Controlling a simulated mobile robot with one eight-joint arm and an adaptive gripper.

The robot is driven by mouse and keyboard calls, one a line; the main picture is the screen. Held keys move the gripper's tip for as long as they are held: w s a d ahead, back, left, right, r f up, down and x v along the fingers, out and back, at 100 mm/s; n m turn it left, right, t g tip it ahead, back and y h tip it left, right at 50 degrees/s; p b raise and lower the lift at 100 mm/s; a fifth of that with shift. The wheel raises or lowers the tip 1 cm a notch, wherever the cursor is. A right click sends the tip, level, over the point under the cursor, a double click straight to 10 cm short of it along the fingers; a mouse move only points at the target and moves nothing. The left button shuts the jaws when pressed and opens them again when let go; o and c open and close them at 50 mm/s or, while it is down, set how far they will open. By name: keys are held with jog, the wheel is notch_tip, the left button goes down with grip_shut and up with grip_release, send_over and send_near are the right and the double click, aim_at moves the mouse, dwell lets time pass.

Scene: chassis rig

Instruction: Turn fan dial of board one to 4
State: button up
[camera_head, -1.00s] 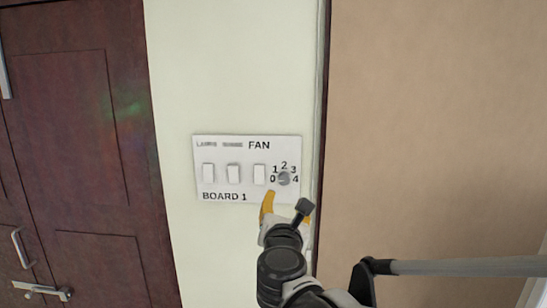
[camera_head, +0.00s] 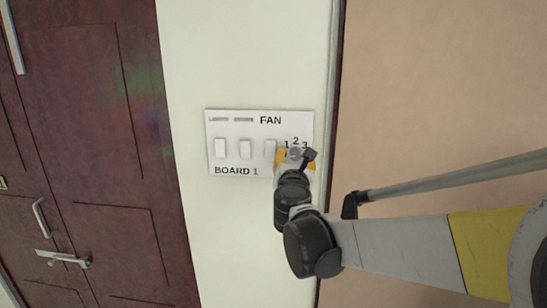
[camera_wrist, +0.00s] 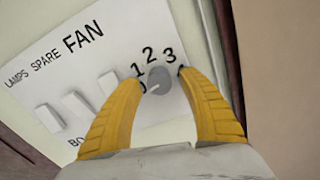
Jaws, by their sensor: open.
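Board one (camera_head: 230,159) is a white wall panel marked BOARD 1, with the fan dial at its right end. The fan dial (camera_wrist: 159,77) is a round grey knob with numbers around it; 1, 2 and 3 read clearly in the wrist view, the 0 is partly covered and the 4 is hidden. I cannot tell which number it points to. My gripper (camera_wrist: 160,84) is open, its two yellow fingers on either side of the dial. In the head view my gripper (camera_head: 294,156) covers the lower right of the board. I cannot tell whether the fingers touch the dial.
Several white rocker switches (camera_wrist: 81,104) sit left of the dial. A dark brown door (camera_head: 85,140) with metal handles is at the left. A dark frame edge and a tan panel (camera_head: 440,90) are close on the right.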

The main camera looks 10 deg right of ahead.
grip_shut()
